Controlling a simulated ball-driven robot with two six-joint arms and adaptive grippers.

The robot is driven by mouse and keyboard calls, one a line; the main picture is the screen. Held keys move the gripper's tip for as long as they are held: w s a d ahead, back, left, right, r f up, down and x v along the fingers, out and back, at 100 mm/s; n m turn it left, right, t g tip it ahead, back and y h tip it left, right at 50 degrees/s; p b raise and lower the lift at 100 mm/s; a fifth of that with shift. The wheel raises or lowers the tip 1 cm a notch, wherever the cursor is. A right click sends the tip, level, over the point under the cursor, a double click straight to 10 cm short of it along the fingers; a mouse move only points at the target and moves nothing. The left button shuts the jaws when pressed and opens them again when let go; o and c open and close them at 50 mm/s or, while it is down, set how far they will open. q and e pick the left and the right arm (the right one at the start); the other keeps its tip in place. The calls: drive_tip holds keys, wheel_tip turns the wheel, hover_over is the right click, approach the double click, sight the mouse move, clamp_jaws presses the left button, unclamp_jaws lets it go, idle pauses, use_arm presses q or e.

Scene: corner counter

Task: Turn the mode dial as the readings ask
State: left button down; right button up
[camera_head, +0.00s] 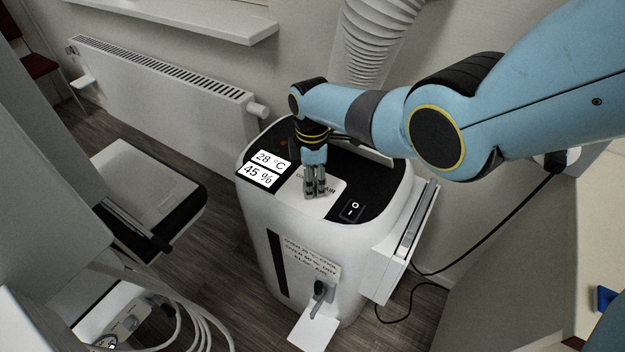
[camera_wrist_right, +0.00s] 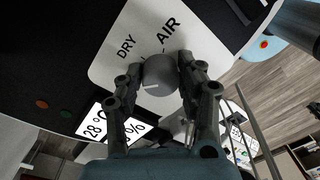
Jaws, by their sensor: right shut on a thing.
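The mode dial (camera_wrist_right: 160,76) is a round grey knob on a white label plate (camera_wrist_right: 112,62). "DRY" and "AIR" are readable there; in the head view part of another word shows left of "AIR". A pale mark on the knob faces the lower left of the wrist view. My right gripper (camera_head: 315,192) points down at the white appliance (camera_head: 262,215), its fingers closed on both sides of the knob, hiding it in the head view. The display (camera_head: 265,169) reads 28 °C and 45 %. A sign (camera_head: 311,259) on the front carries small rule text, only partly legible. My left gripper is out of view.
A rocker switch (camera_head: 352,210) sits right of the dial on the black top. A ribbed hose (camera_head: 372,40) rises behind. A radiator (camera_head: 165,85) runs along the wall. A black cable (camera_head: 480,235) hangs at the right.

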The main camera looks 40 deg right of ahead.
drive_tip(key=o, duration=1.1)
drive_tip(key=shift+o, duration=0.2)
wheel_tip(320, 180, up, 12)
drive_tip(key=shift+w, duration=0.2)
